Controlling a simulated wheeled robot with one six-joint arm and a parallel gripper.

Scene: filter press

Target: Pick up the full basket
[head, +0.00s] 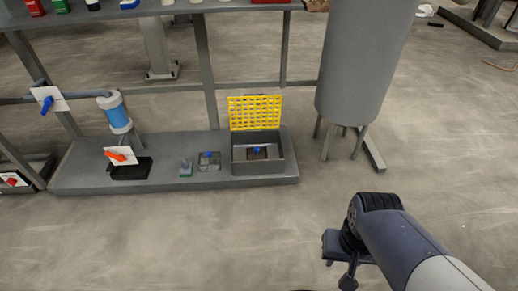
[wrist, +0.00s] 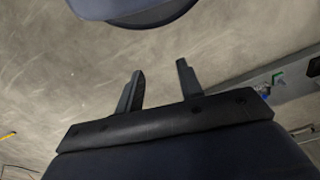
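A grey open-topped box (head: 258,168) stands on the low grey platform, with its yellow grid lid (head: 255,111) raised upright at the back. A second small grey basket (head: 209,165), also with a blue part on top, stands on the platform just left of the box. Its contents are too small to make out. My gripper (wrist: 160,70) is open and empty, its fingers apart over bare floor. In the head view it is at the lower right, well away from both baskets.
The low platform (head: 75,180) also carries a small green-based item (head: 186,169), a black tray (head: 130,170) and a blue filter housing (head: 115,112). A large grey tank on legs (head: 362,60) stands right of the box. The floor in front is clear.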

